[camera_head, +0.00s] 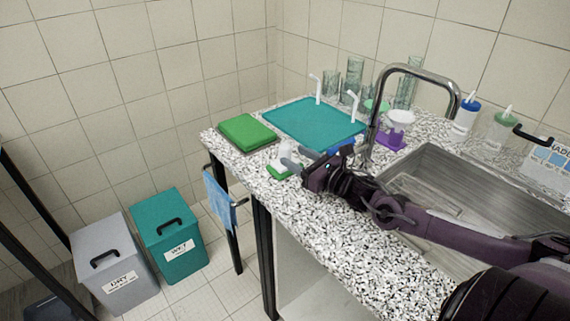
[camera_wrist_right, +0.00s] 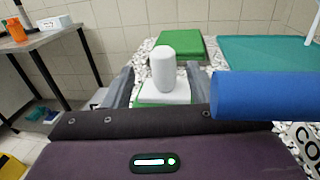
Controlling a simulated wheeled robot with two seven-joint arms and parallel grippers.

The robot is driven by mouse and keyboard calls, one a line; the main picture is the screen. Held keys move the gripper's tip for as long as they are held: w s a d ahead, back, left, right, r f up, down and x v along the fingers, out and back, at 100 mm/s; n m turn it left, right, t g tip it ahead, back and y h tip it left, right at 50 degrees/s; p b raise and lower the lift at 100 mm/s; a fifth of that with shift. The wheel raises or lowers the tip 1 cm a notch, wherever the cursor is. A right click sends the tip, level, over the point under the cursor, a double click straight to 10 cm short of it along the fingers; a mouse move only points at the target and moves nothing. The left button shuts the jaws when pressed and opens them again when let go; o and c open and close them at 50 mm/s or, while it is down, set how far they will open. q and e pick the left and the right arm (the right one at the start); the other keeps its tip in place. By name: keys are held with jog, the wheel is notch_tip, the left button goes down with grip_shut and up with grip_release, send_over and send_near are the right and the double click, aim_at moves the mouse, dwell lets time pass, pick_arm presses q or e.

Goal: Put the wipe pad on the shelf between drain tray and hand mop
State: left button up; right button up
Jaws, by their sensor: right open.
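My right gripper (camera_head: 296,159) is over the speckled counter (camera_head: 330,220), pointing left. In the right wrist view its fingers (camera_wrist_right: 161,80) are open, one on each side of an upright white knob. The knob belongs to a small white block with a green underside, likely the wipe pad (camera_wrist_right: 163,70); in the head view the wipe pad (camera_head: 279,170) is partly hidden by the gripper. Gaps show between knob and fingers. A teal tray, likely the drain tray (camera_head: 310,124), lies behind. I cannot tell which thing is the hand mop. My left gripper is out of view.
A green slab (camera_head: 246,132) lies at the counter's left corner. A blue object (camera_head: 342,146) is close beside the gripper; it looms at right in the wrist view. The tap (camera_head: 374,110) and sink (camera_head: 435,178) are right. Glasses (camera_head: 354,75) stand behind. Bins (camera_head: 168,232) stand below left.

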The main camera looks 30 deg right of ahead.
aim_at(285, 150)
jog(key=shift+w+r, duration=0.1)
jog(key=shift+w, duration=0.6)
jog(key=shift+f+p+x, duration=0.15)
jog(key=shift+x, duration=0.8)
jog(key=shift+f+p+x, duration=0.1)
jog(key=shift+p+x, duration=0.05)
jog(key=shift+x, duration=0.8)
jog(key=c, duration=1.1)
jog(key=shift+r, duration=0.15)
